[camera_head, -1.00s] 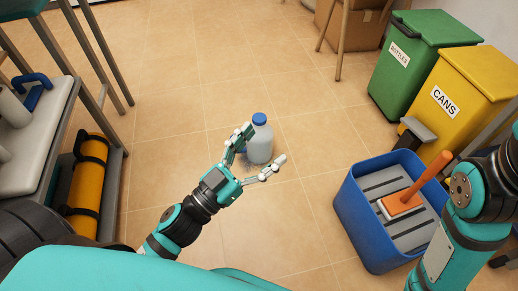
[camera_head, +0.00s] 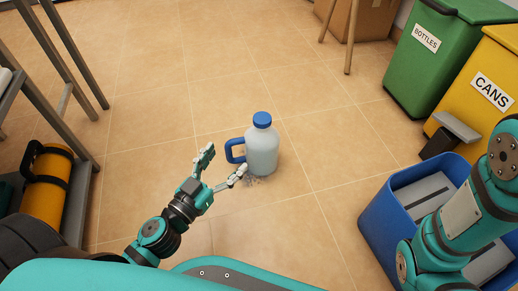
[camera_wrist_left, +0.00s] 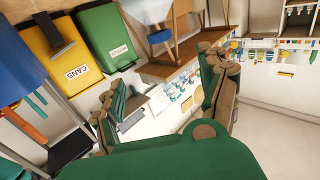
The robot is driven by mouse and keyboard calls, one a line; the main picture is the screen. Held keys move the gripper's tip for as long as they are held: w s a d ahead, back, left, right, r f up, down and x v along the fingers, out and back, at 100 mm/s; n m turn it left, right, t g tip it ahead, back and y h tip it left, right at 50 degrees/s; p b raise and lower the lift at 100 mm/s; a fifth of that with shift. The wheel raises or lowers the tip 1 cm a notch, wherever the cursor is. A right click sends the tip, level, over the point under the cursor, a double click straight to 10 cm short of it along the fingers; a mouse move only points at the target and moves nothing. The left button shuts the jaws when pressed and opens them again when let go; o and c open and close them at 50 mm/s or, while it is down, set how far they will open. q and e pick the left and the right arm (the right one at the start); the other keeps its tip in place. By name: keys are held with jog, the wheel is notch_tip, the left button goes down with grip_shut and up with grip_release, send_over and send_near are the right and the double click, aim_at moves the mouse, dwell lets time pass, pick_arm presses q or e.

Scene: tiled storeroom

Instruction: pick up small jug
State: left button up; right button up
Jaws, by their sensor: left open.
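The small jug (camera_head: 262,153) stands upright on the tiled floor in the head view. It has a pale grey body, a blue cap, and a blue handle (camera_head: 232,151) on its left side. My left gripper (camera_head: 224,163) is open and empty, in front and to the left of the jug. One fingertip appears close below the handle; whether it touches is unclear.
A blue crate (camera_head: 378,222) stands at right, partly behind my right arm. Beyond it are the green BOTTLES bin (camera_head: 432,75) and yellow CANS bin (camera_head: 466,105). A rack with an orange cylinder (camera_head: 47,185) stands at left.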

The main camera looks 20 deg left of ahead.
pick_arm(q)
jog(key=p, duration=0.3)
send_near(262, 118)
jog(key=x, duration=0.3)
jog(key=shift+w+d, duration=0.1)
jog(key=shift+w, duration=0.15)
jog(key=p+x, duration=0.1)
jog(key=x, duration=0.5)
jog(key=shift+w, duration=0.3)
jog(key=shift+f, duration=0.1)
grip_shut()
jog(key=shift+r, duration=0.25)
